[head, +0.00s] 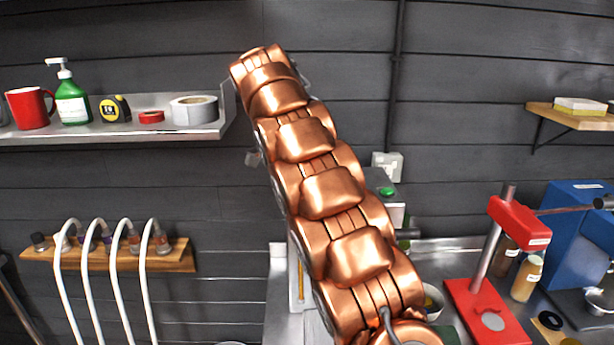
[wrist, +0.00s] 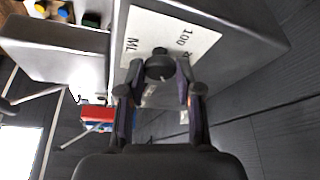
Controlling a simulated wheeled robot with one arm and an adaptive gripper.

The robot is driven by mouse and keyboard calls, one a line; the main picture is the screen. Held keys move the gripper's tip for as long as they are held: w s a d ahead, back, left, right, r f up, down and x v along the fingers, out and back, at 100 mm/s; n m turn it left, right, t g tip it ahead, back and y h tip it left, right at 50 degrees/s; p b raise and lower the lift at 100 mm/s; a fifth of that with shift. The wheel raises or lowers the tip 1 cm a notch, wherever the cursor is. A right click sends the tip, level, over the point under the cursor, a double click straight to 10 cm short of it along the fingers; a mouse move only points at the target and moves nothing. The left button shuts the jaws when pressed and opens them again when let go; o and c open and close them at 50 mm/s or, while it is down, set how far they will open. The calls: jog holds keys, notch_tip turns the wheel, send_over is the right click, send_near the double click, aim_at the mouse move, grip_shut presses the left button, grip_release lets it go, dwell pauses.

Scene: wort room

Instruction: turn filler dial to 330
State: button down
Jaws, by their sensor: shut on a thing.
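The filler dial (wrist: 158,66) is a small dark round knob in the wrist view, on a pale plate (wrist: 195,30) printed with "ML" and "100". The plate is on the front of the grey metal filler housing (wrist: 258,42). My gripper (wrist: 160,80) has one finger on each side of the dial and is shut on it. A pointer mark on the dial is too small to read. In the head view, a grey box with a green button (head: 387,191) shows behind my copper arm. The arm hides the dial and my gripper there.
A red stand (head: 487,310) and a blue machine (head: 575,240) stand on the bench at right. A shelf (head: 180,128) at upper left holds a red mug (head: 30,107), a green pump bottle (head: 71,98) and tape. White hoses (head: 92,285) hang at lower left.

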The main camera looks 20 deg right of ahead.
jog(key=shift+f, duration=0.15)
jog(key=c, duration=0.8)
grip_release()
jog(key=shift+o, duration=0.2)
jog(key=shift+b, duration=0.35)
